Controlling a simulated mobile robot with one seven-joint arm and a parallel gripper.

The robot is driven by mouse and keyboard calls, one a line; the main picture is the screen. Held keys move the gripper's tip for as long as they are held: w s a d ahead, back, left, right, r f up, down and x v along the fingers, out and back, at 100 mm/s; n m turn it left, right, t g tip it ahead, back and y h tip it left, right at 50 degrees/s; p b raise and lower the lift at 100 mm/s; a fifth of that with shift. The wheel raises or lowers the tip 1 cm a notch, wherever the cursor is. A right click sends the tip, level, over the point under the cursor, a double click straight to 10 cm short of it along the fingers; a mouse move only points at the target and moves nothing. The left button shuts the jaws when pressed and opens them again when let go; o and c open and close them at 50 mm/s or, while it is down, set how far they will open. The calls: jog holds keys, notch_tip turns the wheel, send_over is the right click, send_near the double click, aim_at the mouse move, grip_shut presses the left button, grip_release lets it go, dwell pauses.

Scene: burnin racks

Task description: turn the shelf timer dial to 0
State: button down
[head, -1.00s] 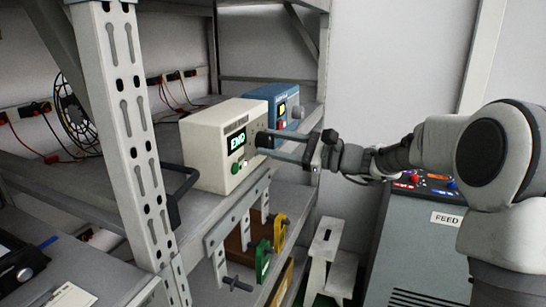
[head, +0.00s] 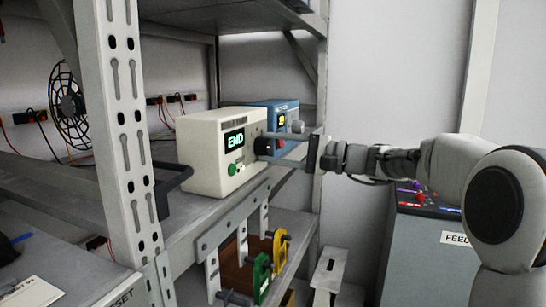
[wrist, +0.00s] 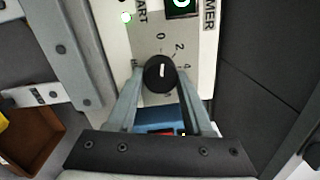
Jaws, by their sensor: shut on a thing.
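The shelf timer (head: 206,160) is a cream box on the rack shelf, with a green display reading END and a green button. Its black dial (wrist: 160,73) has a short white pointer mark and sits on a grey scale plate with printed numbers, including 0, 2 and 4. In the wrist view the mark points roughly up the picture, toward the 0 side; the exact alignment is hard to tell. My gripper (head: 270,148) reaches in from the right, its two fingers shut on the dial's sides. The fingers also show in the wrist view (wrist: 160,88).
A blue box (head: 278,113) stands just behind the timer. A rack upright (head: 124,130) and a black handle (head: 172,185) are at left. Green (head: 261,275) and yellow (head: 280,248) pieces hang below the shelf. A grey feed console (head: 425,250) stands at right.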

dwell(0.4)
jog(key=shift+c, duration=1.5)
grip_release()
jog(key=shift+d, duration=0.1)
jog(key=r+p+v, duration=0.1)
jog(key=p+v, duration=0.1)
jog(key=v, duration=1.5)
jog(key=shift+d+f+p, duration=0.15)
jog(key=shift+f+p, duration=0.25)
jog(key=shift+f, duration=0.05)
